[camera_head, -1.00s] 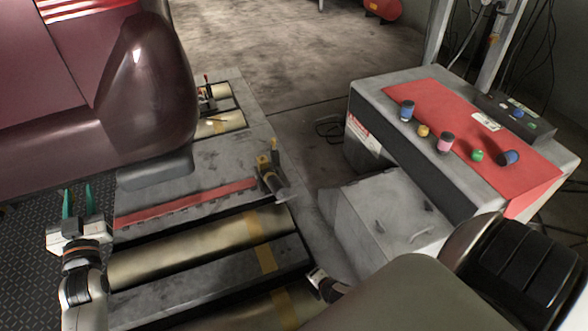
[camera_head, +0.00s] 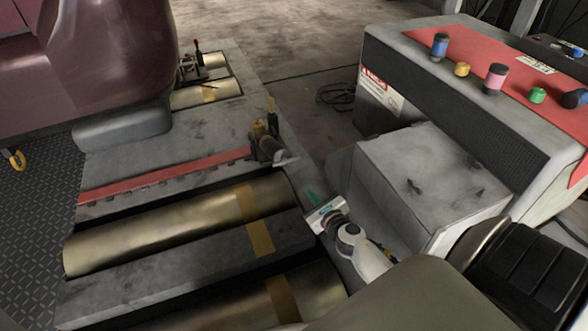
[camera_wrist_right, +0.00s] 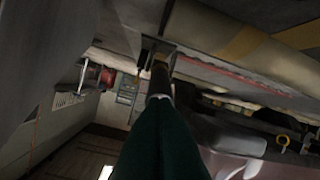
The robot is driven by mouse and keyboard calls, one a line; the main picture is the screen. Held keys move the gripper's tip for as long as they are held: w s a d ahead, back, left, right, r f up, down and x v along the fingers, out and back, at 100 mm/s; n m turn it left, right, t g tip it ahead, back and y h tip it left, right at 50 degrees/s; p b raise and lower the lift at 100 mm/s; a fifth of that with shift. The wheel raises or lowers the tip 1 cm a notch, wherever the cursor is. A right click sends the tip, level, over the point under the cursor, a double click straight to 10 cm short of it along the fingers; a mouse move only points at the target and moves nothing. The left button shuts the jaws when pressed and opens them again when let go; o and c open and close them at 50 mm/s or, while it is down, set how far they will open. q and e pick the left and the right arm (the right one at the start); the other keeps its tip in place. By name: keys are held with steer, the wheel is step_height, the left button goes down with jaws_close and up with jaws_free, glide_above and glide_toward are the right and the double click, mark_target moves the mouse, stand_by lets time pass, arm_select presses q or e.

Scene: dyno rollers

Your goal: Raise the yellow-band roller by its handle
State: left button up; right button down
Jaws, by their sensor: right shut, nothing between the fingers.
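The roller with the yellow band (camera_head: 165,232) is a long brass cylinder lying in the grey floor unit in the head view. Its tape-like yellow band (camera_head: 247,203) is near the right end. A dark lever with a yellow grip, the handle (camera_head: 260,128), stands just beyond that end, beside the red strip. My right gripper (camera_head: 314,197) is shut and empty, to the right of the roller's end, apart from the handle and nearer to me. Its green fingers (camera_wrist_right: 158,105) fill the middle of the right wrist view, closed together. My left gripper is out of view.
Another roller (camera_head: 290,300) with a yellow band lies nearer to me. A grey box (camera_head: 425,180) and a red-topped console (camera_head: 480,60) with coloured jars stand right. The maroon car (camera_head: 100,60) is at left.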

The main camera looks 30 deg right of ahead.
steer(key=w+r+b, duration=0.1)
steer(key=w+b, duration=0.1)
steer(key=w, duration=0.9)
steer(key=shift+d+r, duration=0.25)
steer(key=shift+r, duration=0.05)
